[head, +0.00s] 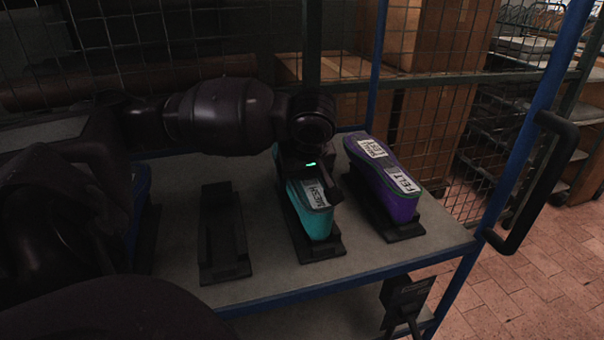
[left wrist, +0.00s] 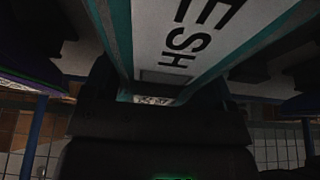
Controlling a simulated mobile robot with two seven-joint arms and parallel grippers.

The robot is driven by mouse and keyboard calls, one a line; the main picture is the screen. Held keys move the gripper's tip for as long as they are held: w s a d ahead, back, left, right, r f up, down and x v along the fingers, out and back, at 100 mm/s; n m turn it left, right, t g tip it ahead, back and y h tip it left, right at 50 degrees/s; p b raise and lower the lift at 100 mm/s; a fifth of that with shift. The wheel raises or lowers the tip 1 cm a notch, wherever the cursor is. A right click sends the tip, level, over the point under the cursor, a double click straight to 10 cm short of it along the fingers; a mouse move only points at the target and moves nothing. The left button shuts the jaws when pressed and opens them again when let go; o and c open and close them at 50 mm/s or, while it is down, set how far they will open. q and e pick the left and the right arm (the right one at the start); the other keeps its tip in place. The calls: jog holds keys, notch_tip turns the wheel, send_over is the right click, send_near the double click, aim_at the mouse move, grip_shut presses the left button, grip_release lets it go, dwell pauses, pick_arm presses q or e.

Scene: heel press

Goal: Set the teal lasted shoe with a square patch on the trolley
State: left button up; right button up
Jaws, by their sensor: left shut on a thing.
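The teal shoe (head: 318,222), with a white label reading MESH, is at a black holder (head: 322,251) on the trolley's grey deck (head: 268,262). I cannot tell whether it rests fully on the holder. My left gripper (head: 312,176) is shut on the shoe from above, towards its far end, and hides part of it. In the left wrist view the teal shoe (left wrist: 118,30) fills the upper middle, with its lettered label and a small grey rectangular patch (left wrist: 165,77). My right gripper is not in view.
A purple shoe (head: 402,204) labelled FELT sits on a holder to the right. An empty black holder (head: 222,235) is to the left, with a partly hidden blue item beyond it. A blue post (head: 520,140) with a black handle (head: 545,185) stands at right; wire mesh closes the back.

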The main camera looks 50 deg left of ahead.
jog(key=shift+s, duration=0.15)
pick_arm(q)
jog(key=shift+f, duration=0.2)
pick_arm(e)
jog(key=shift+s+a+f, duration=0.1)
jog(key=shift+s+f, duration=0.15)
pick_arm(q)
jog(key=shift+f, duration=0.1)
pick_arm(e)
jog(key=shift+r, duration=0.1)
pick_arm(q)
jog(key=o, duration=1.3)
jog(key=shift+f, duration=0.1)
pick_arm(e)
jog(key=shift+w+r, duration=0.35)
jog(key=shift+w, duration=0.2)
pick_arm(q)
jog(key=p+v, duration=0.2)
jog(key=v, duration=0.7)
jog(key=shift+d+r+p, duration=0.15)
jog(key=shift+r+p, duration=0.2)
jog(key=shift+s+d+r, duration=0.2)
jog(key=shift+d+r, duration=0.05)
jog(key=shift+r, duration=0.3)
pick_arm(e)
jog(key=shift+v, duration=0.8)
